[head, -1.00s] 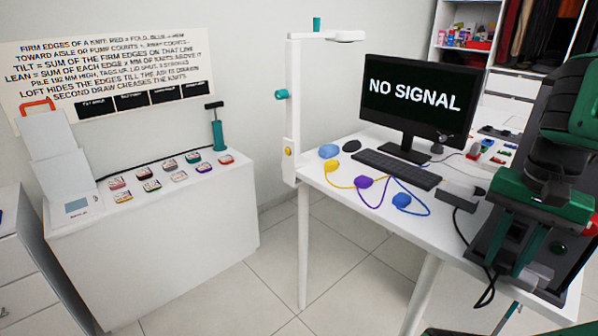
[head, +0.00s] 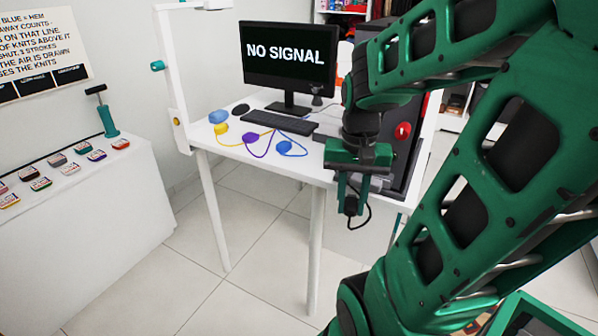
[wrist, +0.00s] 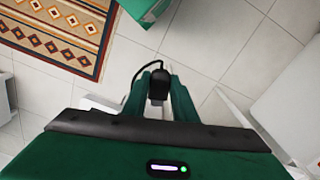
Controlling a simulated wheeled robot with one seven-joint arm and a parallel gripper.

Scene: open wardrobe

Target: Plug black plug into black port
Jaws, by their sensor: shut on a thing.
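My gripper (head: 352,203) is shut on the black plug (head: 350,208) and holds it in front of the desk's right front side, pointing down. In the wrist view the plug (wrist: 158,86) sits between my two green fingers, with its black cable curving up and left. The cable also hangs beside the plug in the head view. A black computer tower (head: 406,170) stands on the desk behind my gripper, partly hidden by my arm. I cannot make out the black port in either view.
A white cabinet (head: 90,210) stands at left. A patterned rug (wrist: 62,30) lies on the floor. Open tiled floor lies between cabinet and desk.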

